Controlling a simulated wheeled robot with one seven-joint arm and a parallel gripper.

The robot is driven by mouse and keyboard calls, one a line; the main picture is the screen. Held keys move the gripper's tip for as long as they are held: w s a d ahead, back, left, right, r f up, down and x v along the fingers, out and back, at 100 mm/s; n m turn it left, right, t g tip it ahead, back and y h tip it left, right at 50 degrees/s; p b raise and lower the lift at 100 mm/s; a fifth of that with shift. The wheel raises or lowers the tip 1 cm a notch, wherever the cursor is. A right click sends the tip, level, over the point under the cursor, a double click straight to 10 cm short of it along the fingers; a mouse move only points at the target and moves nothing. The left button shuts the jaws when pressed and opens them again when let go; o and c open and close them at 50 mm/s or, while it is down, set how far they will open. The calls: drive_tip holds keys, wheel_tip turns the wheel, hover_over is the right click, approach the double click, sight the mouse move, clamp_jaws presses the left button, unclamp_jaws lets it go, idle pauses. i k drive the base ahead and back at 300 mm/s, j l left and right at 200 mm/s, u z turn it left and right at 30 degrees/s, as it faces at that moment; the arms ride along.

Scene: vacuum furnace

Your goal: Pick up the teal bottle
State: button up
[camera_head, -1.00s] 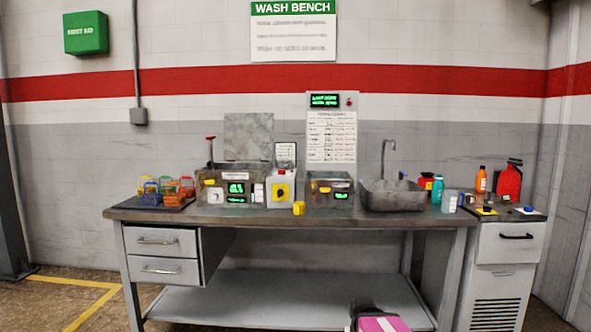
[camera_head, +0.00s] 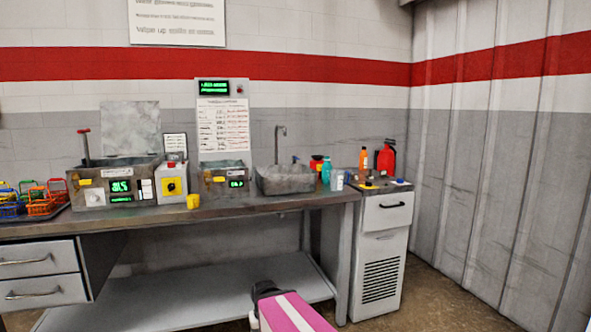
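The teal bottle (camera_head: 326,172) stands upright at the right end of the wash bench, behind a pale cup and to the right of the sink. A pink and white part with a dark end, which I take to be my arm, shows at the bottom middle, low in front of the bench and well away from the bottle. My gripper's fingers cannot be made out.
The sink (camera_head: 285,180) is left of the bottle. A pale cup (camera_head: 337,180) stands close in front of it. An orange bottle (camera_head: 363,159) and a red container (camera_head: 385,159) stand on the right cabinet (camera_head: 384,214). A yellow cup (camera_head: 193,201) sits near the bench's front edge.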

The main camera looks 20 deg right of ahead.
sight(327, 166)
drive_tip(key=i+l, duration=0.1)
drive_tip(key=l, duration=0.9)
drive_tip(key=i+l, duration=0.15)
drive_tip(key=l, duration=0.9)
drive_tip(key=i+z, duration=0.05)
